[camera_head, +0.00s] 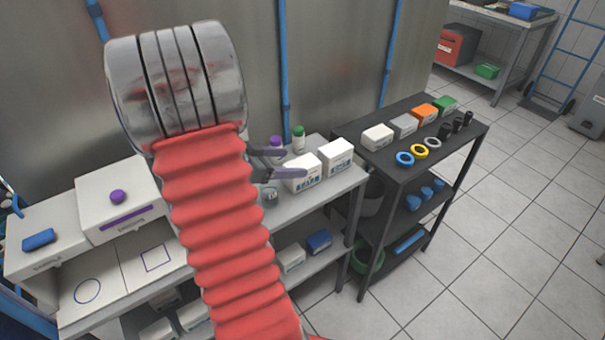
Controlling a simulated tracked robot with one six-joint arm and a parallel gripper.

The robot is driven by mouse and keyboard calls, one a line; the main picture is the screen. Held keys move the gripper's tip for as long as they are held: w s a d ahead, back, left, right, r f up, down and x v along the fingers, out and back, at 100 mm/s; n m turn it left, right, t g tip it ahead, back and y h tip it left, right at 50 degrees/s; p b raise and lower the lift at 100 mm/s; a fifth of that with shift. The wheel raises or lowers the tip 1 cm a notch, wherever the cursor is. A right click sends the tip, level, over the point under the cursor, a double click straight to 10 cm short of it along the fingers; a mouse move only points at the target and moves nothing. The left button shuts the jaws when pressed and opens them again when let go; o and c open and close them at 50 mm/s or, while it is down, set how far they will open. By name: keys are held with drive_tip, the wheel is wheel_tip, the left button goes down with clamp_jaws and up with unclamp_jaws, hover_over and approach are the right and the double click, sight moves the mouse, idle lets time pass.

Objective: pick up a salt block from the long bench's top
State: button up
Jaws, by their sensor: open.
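My gripper (281,163) is open, its two grey-purple fingers pointing right above the light grey bench (333,198). Two white blocks with blue print, apparently the salt blocks, sit side by side near the bench's right end. The nearer white block (301,175) is right at the fingertips; I cannot tell whether they touch it. The farther white block (336,158) is just to its right. My red-sleeved arm hides the middle of the bench.
A purple-capped bottle (276,146) and a green-capped bottle (299,139) stand behind the blocks. A small grey cup (269,196) is near the front edge. A black shelf (404,172) with boxes and rings stands to the right.

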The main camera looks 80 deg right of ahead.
sight(301, 164)
drive_tip(key=shift+s+d+f, duration=0.25)
drive_tip(key=shift+x, duration=2.55)
drive_tip(key=shift+a+f, duration=0.1)
drive_tip(key=shift+c, duration=0.7)
clamp_jaws()
